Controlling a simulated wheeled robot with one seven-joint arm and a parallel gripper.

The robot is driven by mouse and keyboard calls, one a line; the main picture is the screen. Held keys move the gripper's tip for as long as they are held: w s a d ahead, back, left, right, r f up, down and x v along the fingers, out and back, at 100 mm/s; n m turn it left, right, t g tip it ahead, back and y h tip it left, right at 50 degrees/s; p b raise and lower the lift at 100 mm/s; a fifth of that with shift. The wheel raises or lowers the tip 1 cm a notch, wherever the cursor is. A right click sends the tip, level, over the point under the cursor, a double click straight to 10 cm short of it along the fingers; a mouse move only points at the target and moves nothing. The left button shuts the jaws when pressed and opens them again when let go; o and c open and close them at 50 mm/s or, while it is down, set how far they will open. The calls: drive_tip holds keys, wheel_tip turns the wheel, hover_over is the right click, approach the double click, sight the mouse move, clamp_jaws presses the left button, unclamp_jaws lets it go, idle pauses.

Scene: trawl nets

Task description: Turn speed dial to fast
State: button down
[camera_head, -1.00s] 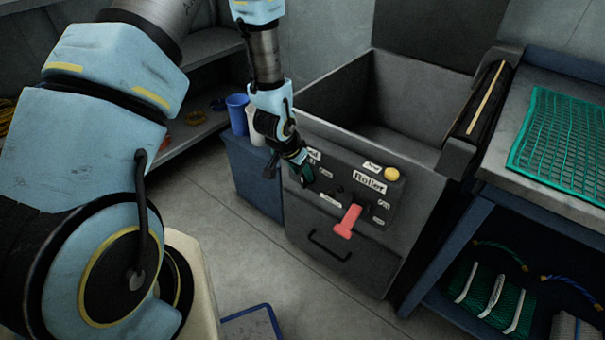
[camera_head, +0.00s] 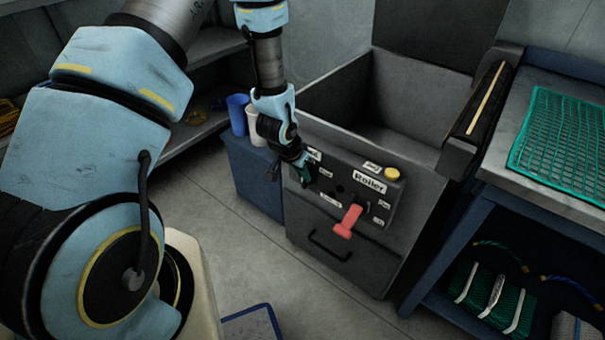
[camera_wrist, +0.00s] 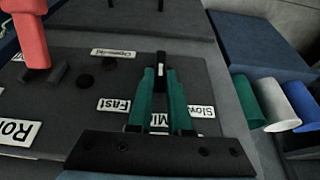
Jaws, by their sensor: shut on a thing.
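The speed dial (camera_wrist: 161,60) is a narrow black knob on the dark control panel, between the green fingers of my gripper (camera_wrist: 161,74). My gripper is shut on it. Around it in the wrist view are upside-down labels: Fast (camera_wrist: 114,105) to the left, Mid partly hidden between the fingers, and Slow (camera_wrist: 202,112) to the right. The knob lies lengthwise between the fingers, in line with Mid; which end is its pointer I cannot tell. In the head view my gripper (camera_head: 304,172) is at the panel's left end and hides the dial.
A red lever (camera_head: 347,222) sticks out of the panel, right of my gripper, below the Roller label (camera_head: 370,183). A yellow button (camera_head: 392,174) is at the panel's upper right. Blue and white cups (camera_head: 237,112) stand close on the left. A table with green net (camera_head: 560,140) is right.

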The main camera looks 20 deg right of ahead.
drive_tip(key=shift+s+d+b, duration=0.1)
drive_tip(key=shift+b, duration=0.3)
drive_tip(key=shift+s+d+f+t+b, duration=0.1)
drive_tip(key=shift+s+f+t+b, duration=0.1)
drive_tip(key=shift+t+b, duration=0.35)
drive_tip(key=shift+s+d+f+m+t+y+b, duration=0.15)
drive_tip(key=shift+s+m+t+y+b, duration=0.3)
drive_tip(key=shift+t, duration=0.6)
drive_tip(key=shift+s+d+m+t+y+b, duration=0.15)
drive_tip(key=shift+t+y, duration=0.55)
drive_tip(key=shift+t, duration=0.35)
drive_tip(key=shift+s+d+f+m+t+y+b, duration=0.15)
drive_tip(key=shift+s+m+t+y+b, duration=0.3)
drive_tip(key=shift+t, duration=0.6)
drive_tip(key=shift+w, duration=0.15)
drive_tip(key=c, duration=0.8)
unclamp_jaws()
drive_tip(key=shift+c, duration=0.2)
